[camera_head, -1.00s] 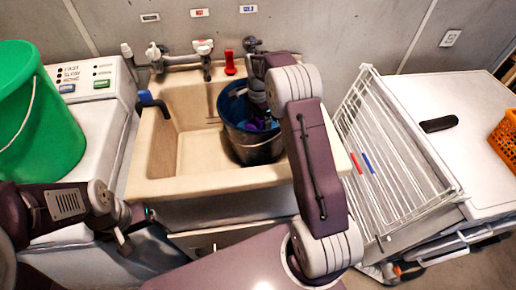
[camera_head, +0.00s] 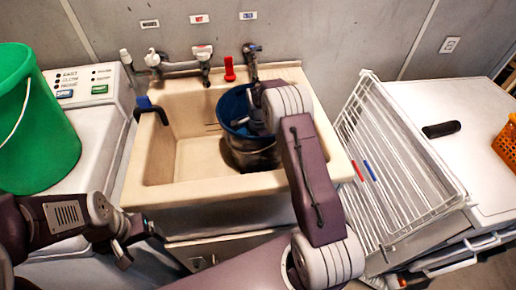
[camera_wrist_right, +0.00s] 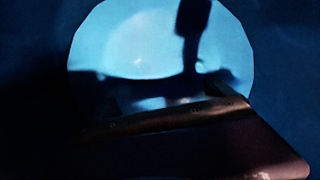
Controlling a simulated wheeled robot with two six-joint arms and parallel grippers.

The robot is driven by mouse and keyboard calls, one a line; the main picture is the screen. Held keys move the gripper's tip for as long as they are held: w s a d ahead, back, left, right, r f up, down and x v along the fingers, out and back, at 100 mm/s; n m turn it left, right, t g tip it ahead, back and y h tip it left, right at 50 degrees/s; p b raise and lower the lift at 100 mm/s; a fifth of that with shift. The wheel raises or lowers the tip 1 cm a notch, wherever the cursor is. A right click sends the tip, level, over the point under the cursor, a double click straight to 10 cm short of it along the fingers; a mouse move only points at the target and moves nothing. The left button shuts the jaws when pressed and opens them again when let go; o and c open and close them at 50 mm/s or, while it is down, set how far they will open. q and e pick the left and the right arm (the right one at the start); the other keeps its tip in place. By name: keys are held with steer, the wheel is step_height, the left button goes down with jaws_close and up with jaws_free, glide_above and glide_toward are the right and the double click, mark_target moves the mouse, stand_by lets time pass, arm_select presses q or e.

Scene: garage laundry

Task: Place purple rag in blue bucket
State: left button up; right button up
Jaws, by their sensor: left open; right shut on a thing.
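The blue bucket (camera_head: 233,106) stands upright in the right part of the beige sink. My left gripper (camera_head: 140,246) is open and empty, low in front of the white machine.
A green bucket (camera_head: 45,135) stands on the white washing machine (camera_head: 92,130) at left. The left side of the sink (camera_head: 175,150) is empty. Taps (camera_head: 185,66) line its back. A white wire rack (camera_head: 400,180) and an orange basket (camera_head: 508,145) are at right.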

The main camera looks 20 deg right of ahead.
steer(key=o, duration=1.3)
steer(key=shift+c, duration=0.2)
step_height(320, 180, up, 12)
steer(key=p, duration=0.2)
steer(key=shift+r+p, duration=0.15)
steer(key=shift+p, duration=0.2)
